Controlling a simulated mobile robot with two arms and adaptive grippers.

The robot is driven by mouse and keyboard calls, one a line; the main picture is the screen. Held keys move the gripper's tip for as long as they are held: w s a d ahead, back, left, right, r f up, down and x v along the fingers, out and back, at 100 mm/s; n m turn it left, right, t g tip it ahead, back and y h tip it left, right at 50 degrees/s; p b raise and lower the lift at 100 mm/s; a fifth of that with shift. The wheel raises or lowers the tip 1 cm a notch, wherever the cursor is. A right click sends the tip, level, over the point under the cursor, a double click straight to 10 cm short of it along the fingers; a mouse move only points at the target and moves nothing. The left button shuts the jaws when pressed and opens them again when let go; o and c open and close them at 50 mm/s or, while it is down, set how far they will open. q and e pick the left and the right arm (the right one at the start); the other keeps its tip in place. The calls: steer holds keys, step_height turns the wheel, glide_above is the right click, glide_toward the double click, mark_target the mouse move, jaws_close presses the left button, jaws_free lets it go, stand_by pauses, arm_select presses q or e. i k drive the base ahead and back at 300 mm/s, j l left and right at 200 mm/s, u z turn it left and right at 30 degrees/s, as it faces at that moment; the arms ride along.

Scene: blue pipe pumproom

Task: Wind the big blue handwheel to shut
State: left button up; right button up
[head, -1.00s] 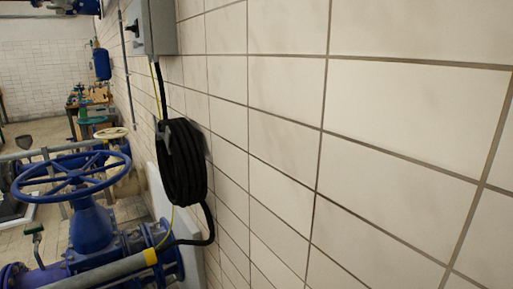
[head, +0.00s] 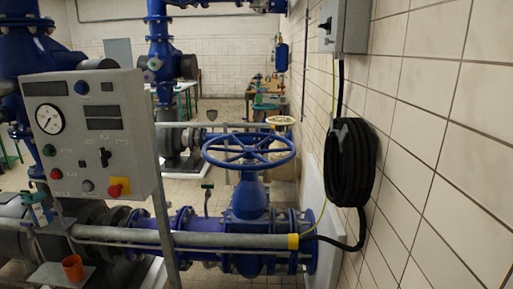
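Neither of my grippers shows in the head view.
A grey control panel (head: 90,135) with a gauge and buttons stands left of the wheel. A grey rail (head: 200,238) crosses in front of the valve. A coiled black hose (head: 350,162) and a grey switch box (head: 345,25) hang on the tiled right wall. An orange cup (head: 73,268) stands lower left.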

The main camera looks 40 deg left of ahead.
mark_target(249, 152)
steer(key=i+j+u, duration=0.35)
steer(key=j, duration=0.25)
steer(key=i+j+u, duration=0.3)
steer(key=j, duration=0.25)
steer(key=i, duration=0.1)
